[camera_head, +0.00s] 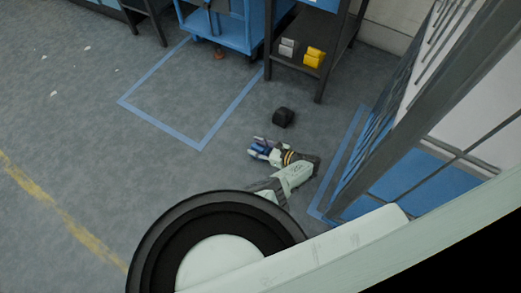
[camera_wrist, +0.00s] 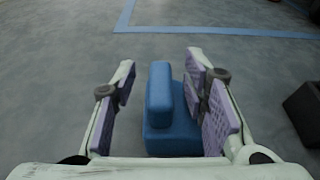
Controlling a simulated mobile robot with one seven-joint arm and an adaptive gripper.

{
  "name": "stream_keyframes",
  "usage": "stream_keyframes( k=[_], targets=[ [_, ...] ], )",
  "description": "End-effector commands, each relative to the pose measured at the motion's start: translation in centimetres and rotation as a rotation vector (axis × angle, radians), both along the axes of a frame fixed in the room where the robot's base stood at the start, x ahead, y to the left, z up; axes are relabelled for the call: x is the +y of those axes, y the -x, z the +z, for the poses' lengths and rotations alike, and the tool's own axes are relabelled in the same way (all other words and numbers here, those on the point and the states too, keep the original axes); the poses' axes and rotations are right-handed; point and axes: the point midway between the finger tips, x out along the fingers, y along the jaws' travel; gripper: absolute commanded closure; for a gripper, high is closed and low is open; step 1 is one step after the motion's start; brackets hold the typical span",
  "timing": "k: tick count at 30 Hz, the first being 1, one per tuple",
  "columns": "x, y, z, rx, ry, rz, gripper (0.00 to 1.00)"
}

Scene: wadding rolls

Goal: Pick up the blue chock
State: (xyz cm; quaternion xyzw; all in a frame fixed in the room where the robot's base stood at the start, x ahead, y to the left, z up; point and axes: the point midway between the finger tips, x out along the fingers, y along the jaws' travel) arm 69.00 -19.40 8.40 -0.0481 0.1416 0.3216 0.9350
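The blue chock (camera_wrist: 170,115) is on the grey floor in the wrist view, between the two purple-padded fingers of my gripper (camera_wrist: 165,95). The fingers stand apart. A gap shows between the chock and the left finger; the right finger is close to the chock, and I cannot tell whether it touches. In the head view the chock (camera_head: 259,149) is a small blue patch at the fingers of my gripper (camera_head: 260,147), partly hidden by them.
A black chock (camera_head: 283,117) lies on the floor just beyond my gripper; it also shows at the right of the wrist view (camera_wrist: 304,112). A dark shelf (camera_head: 295,71) holds grey and yellow chocks. A blue cart (camera_head: 232,38) stands behind. Open floor lies to the left.

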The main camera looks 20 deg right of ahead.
Motion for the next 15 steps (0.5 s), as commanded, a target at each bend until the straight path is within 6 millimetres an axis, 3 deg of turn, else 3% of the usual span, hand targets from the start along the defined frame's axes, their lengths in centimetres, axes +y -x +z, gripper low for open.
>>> stream_keyframes(
  k=[3, 15],
  targets=[
    [-0.03, 0.04, 0.04, 0.000, 0.000, 0.000, 0.61],
    [-0.04, 0.06, 0.03, 0.000, 0.000, 0.000, 0.88]
  ],
)
